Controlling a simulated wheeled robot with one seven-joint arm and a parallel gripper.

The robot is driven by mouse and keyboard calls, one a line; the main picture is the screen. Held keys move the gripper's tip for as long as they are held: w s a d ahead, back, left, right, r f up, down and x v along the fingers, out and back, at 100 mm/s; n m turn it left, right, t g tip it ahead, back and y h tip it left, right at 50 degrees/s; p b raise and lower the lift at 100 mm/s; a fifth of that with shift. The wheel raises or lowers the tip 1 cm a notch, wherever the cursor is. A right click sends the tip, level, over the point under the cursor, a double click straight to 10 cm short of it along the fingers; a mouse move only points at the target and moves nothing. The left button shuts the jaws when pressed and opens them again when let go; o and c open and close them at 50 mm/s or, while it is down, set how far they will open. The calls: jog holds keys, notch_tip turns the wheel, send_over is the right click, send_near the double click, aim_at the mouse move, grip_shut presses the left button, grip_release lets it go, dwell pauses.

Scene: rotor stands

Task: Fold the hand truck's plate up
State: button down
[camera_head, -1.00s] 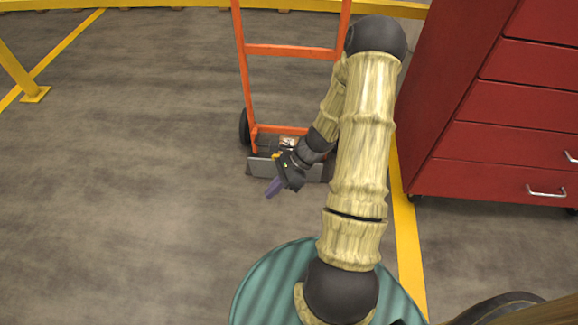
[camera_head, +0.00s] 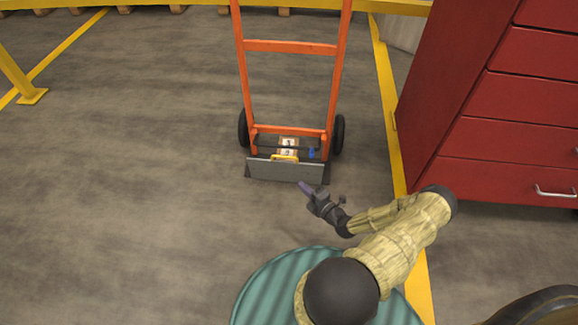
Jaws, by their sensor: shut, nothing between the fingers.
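The orange hand truck (camera_head: 290,47) stands upright on its two dark wheels. Its grey plate (camera_head: 285,170) is at the bottom front, showing as a light grey band with a dark strip at each end; I cannot tell its exact tilt. A yellow piece (camera_head: 285,158) is at the middle of the plate's upper edge. My gripper (camera_head: 304,187), with purple fingertips, is shut and empty. It points up-left, just in front of the plate's lower right part, and appears apart from it.
Behind the plate's upper edge are a small labelled box (camera_head: 288,145) and a blue item (camera_head: 311,153). A red drawer cabinet (camera_head: 500,110) stands at right beyond a yellow floor line (camera_head: 389,110).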

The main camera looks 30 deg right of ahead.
jog(key=shift+d+f, duration=0.15)
jog(key=shift+d, duration=0.05)
jog(key=d+b+x, duration=0.2)
jog(key=b+x, duration=0.5)
jog(key=x, duration=0.5)
jog(key=shift+w+d+b, duration=0.35)
jog(key=shift+w, duration=0.35)
